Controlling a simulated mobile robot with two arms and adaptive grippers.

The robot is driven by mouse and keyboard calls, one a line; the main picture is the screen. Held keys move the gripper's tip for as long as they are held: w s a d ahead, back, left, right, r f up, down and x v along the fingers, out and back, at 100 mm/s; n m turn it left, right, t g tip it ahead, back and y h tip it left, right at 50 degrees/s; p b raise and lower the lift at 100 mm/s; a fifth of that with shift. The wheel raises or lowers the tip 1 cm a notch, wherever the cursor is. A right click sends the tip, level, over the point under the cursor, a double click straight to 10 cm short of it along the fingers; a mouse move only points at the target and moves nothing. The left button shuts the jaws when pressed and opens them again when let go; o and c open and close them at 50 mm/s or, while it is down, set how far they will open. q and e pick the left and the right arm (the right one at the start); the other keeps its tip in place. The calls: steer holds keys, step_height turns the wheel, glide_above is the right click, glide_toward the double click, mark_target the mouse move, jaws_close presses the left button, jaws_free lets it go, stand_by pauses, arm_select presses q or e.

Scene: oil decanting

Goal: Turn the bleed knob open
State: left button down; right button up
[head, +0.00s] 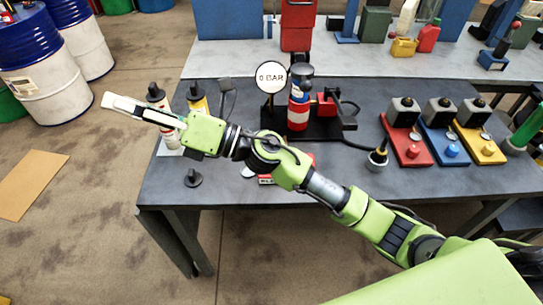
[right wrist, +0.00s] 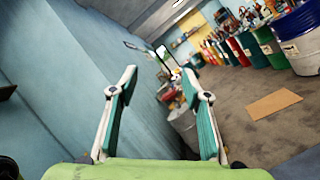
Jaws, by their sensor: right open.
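The press-like unit with a round gauge (head: 272,77) reading "0 BAR" stands on the dark table, with a red, white and blue cylinder (head: 299,112) on a black base (head: 340,122). A red label (head: 266,180) in front of it is partly covered by my right arm. I cannot make out the bleed knob; the arm hides that area. My right gripper (head: 112,102) is past the table's left edge, left of the gauge, apart from the unit. In the right wrist view (right wrist: 160,82) its fingers are spread and empty. My left gripper is not in view.
A small black piece (head: 193,179) stands at the table's front left, with bottles (head: 157,97) behind it. Red, blue and yellow units (head: 405,140) stand at the right. Drums (head: 40,75) and cardboard (head: 30,185) are on the floor at left.

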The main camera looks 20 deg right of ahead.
step_height(320, 180, down, 12)
steer(key=s+f+n+g+h, duration=0.1)
steer(key=s+n+g+h, duration=0.1)
steer(key=n+g+h, duration=0.9)
steer(key=w+d+f+n+t+h, duration=0.1)
steer(key=w+d+n+h, duration=0.15)
steer(key=d, duration=0.65)
steer(key=w+d+f+n+h, duration=0.1)
steer(key=w+d+n+h, duration=0.2)
steer(key=d, duration=0.7)
steer(key=w+d+f+n+t+h, duration=0.1)
steer(key=w+d+f+h, duration=0.2)
steer(key=d, duration=0.6)
steer(key=shift+h, duration=0.35)
steer(key=f+p, duration=0.1)
steer(key=f, duration=0.3)
steer(key=f+p, duration=0.2)
steer(key=f, duration=0.2)
steer(key=f+p, duration=0.1)
steer(key=f, duration=0.3)
steer(key=shift+s+a+f+p, duration=0.1)
steer(key=shift+s+a+p, duration=0.05)
steer(key=shift+s+p, duration=0.15)
steer(key=c, duration=1.1)
